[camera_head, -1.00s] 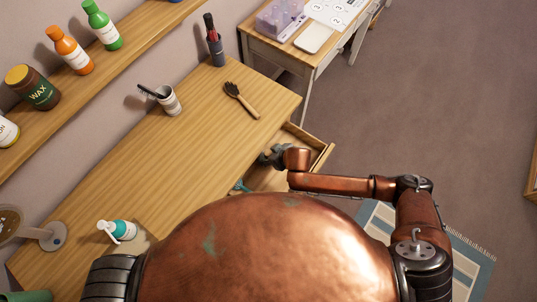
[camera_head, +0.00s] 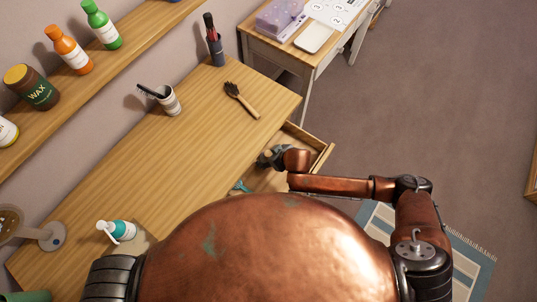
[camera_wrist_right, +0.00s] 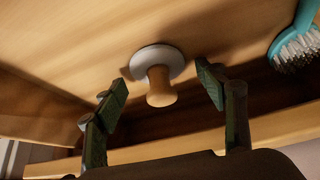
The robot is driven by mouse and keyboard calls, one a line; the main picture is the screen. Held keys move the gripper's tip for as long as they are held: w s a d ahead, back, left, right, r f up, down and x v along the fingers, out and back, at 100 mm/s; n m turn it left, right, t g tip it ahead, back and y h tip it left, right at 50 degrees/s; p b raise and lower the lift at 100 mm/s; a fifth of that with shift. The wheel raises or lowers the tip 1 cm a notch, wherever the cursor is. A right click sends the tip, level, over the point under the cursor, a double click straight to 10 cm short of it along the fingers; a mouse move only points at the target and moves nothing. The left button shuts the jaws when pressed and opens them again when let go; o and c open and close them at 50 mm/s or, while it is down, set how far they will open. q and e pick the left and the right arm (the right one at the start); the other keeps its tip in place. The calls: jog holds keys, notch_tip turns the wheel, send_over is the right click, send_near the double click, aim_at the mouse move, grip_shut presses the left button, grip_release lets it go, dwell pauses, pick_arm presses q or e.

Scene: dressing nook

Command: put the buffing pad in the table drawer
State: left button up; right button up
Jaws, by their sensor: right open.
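The buffing pad, a pale grey disc with a wooden knob (camera_wrist_right: 160,87), sits inside the open table drawer (camera_wrist_right: 60,95), flat on its wooden floor with the knob toward the camera. My right gripper (camera_wrist_right: 160,97) is open, with one finger on each side of the knob and clear gaps between. In the head view, my right gripper (camera_head: 268,157) is low over the pulled-out drawer (camera_head: 325,158), and the pad is mostly hidden there. My left gripper is out of view.
A teal-handled brush (camera_wrist_right: 300,40) lies in the drawer beside the pad; its handle shows in the head view (camera_head: 240,186). The tabletop (camera_head: 150,165) holds a dark brush (camera_head: 240,99), a cup (camera_head: 169,101) and a pump bottle (camera_head: 119,230). The table's middle is clear.

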jog(key=p+v, duration=0.3)
jog(key=v, duration=0.9)
jog(key=shift+r, duration=0.2)
